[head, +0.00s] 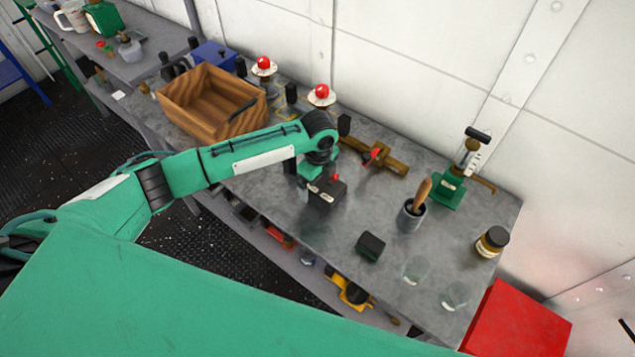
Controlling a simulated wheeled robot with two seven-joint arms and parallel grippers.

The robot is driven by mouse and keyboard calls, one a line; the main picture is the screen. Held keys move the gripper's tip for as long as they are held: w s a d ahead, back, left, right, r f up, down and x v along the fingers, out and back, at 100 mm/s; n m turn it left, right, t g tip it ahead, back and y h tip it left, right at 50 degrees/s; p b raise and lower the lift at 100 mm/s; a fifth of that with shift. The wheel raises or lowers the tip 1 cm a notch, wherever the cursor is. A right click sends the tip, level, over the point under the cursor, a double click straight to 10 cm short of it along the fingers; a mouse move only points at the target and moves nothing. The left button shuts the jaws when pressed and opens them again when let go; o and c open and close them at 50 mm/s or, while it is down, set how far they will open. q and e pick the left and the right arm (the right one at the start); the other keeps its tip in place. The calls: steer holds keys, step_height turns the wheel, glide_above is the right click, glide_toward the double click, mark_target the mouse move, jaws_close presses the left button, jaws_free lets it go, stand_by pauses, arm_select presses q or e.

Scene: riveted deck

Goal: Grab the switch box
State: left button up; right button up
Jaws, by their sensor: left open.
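A small dark box with a pale label and a bit of red on top, which looks like the switch box (327,196), sits on the grey workbench (270,190) near its front middle. My left arm reaches in from the left over the bench. My left gripper (309,184) points down right at the box, at its left and back side. Its jaws are open. The wrist and box partly cover each other, so I cannot tell whether the fingers touch the box. My right gripper is not in view.
A wooden crate (190,121) stands behind my left arm. To the right are a dark green-sided block (370,246), a grey cup with a wooden handle (410,217), a green pump-like device (447,193), a jar (491,242) and two clear glasses (415,269). A wall closes off the back.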

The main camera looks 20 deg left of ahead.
arm_select(q)
steer(key=c, duration=1.4)
steer(key=shift+w+r, duration=0.1)
